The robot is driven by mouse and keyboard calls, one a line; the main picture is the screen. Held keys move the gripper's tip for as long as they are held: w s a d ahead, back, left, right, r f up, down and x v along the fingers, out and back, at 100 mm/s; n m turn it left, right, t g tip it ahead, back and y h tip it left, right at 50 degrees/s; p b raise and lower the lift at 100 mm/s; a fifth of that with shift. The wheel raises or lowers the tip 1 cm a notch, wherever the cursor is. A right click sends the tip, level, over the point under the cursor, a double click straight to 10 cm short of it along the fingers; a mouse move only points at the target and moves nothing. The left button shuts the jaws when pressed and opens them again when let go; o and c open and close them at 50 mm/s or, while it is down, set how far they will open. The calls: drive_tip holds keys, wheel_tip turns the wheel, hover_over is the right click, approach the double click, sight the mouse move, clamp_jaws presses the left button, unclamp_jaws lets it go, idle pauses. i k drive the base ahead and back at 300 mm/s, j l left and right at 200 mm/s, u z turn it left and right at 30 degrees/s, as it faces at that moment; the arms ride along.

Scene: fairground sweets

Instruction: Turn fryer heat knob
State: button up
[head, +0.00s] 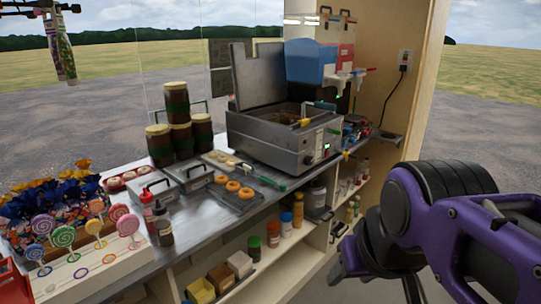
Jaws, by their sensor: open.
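The steel fryer (266,142) stands on the counter with its lid raised at the back. A dark round knob (308,160) shows on its front panel, beside a small pale panel with a green light (326,147). The knob is small here, and I cannot tell its setting. My gripper (372,277) is at the lower right, in front of the counter and well apart from the fryer and knob. It is open, and I see nothing in it; its tips are partly hidden by the purple arm and the frame edge.
Green-handled tongs (272,184) lie on the counter before the fryer, near a tray of doughnuts (238,204). Stacked jars (178,132) and lollipops (84,236) stand left. A blue and red dispenser (320,62) stands behind. A wooden side wall (415,80) bounds the right. Shelves below hold bottles.

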sight(309, 160)
drive_tip(key=i+l+u, duration=0.15)
drive_tip(key=i+l, duration=0.5)
drive_tip(key=i, duration=0.15)
